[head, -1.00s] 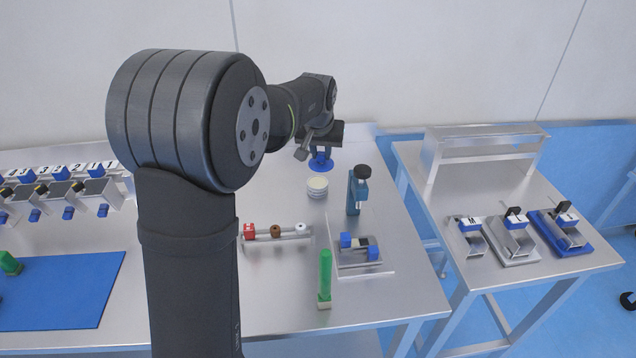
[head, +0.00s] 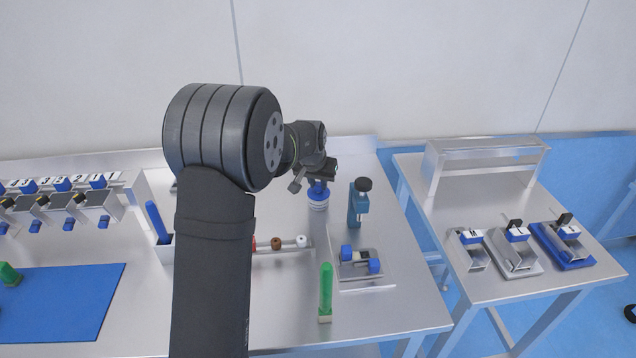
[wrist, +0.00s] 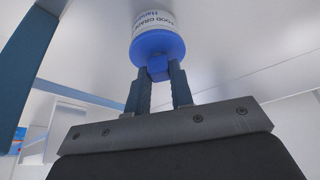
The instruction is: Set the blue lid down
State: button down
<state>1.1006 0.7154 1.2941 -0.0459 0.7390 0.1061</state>
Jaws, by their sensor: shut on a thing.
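The blue lid (head: 318,192) is a round disc with a small knob. My gripper (head: 318,182) points down over it. In the wrist view, the two fingers of my gripper (wrist: 160,76) are shut on the knob of the lid (wrist: 157,44). The lid is lined up with the white printed tub (wrist: 157,20) and appears to rest on its rim. The tub (head: 318,207) stands upright on the steel table, directly below my gripper. I cannot tell whether the lid is fully seated.
A teal press (head: 356,206) with a black knob stands close right of the tub. In front are a rail (head: 288,246) with small beads, a plate (head: 362,284) with blue rollers and a green upright tool (head: 325,290). A second table (head: 490,240) stands to the right.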

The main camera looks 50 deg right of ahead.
jog(key=shift+f, duration=0.15)
jog(key=c, duration=1.3)
grip_release()
jog(key=shift+o, duration=0.2)
jog(key=shift+a+r, duration=0.1)
jog(key=shift+r, duration=0.4)
jog(key=v, duration=1.1)
jog(key=shift+a, duration=0.1)
